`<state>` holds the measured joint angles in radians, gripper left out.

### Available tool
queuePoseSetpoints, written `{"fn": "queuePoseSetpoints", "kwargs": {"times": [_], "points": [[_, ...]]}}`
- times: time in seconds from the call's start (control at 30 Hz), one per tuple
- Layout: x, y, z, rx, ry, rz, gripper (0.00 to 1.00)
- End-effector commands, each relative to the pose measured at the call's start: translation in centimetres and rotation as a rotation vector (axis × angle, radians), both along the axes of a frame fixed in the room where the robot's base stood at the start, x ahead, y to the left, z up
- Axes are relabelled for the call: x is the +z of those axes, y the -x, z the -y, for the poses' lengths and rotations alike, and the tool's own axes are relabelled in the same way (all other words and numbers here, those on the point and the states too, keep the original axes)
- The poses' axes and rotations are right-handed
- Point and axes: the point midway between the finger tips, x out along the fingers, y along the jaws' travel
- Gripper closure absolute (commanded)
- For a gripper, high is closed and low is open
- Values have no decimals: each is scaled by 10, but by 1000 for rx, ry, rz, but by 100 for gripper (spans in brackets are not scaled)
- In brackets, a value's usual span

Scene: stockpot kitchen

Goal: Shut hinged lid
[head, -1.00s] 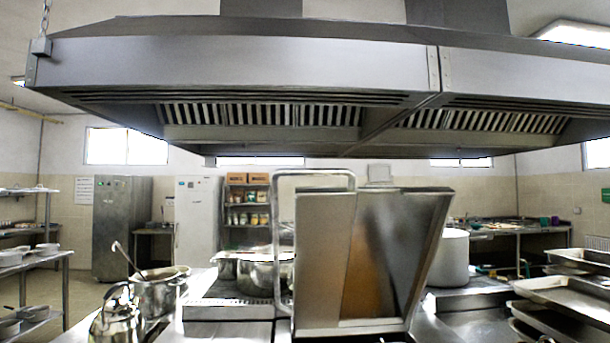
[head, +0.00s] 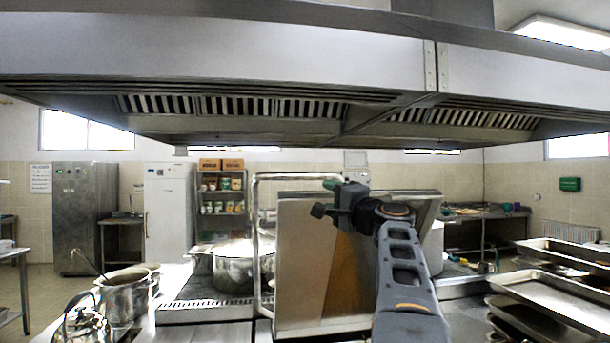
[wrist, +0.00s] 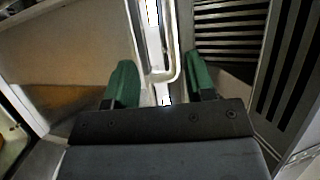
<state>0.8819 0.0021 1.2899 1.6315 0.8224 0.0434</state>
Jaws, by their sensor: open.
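The hinged lid (head: 300,265) is a steel box-like cover, raised steeply in the middle of the head view. Its tubular handle (head: 256,240) runs up its left side and across the top. My gripper (head: 334,186) is at the lid's top edge in the head view, mostly hidden by my wrist. In the wrist view my gripper (wrist: 161,78) has its two green fingers apart. The handle's rounded bar (wrist: 173,45) shows between and beyond them; I cannot tell whether it touches. The lid's face (wrist: 70,55) fills the left of the wrist view.
A steel pot (head: 235,266) stands left of the lid, with another pot (head: 125,295) and a kettle (head: 82,322) nearer. Trays (head: 560,300) are stacked at right. An extractor hood (head: 220,55) hangs overhead, its slatted vents (wrist: 225,35) also in the wrist view.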

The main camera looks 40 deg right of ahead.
Motion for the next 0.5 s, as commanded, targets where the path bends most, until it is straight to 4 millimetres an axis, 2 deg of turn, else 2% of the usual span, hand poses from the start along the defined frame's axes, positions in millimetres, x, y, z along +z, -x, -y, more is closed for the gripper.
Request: {"fn": "queuePoseSetpoints", "kwargs": {"times": [0.03, 0.17, 0.5], "points": [[9, 0, 5, -6, -7, 19, 50], [20, -12, 9, -7, -15, 38, 50], [39, -75, 10, -7, -15, 36, 50]]}}
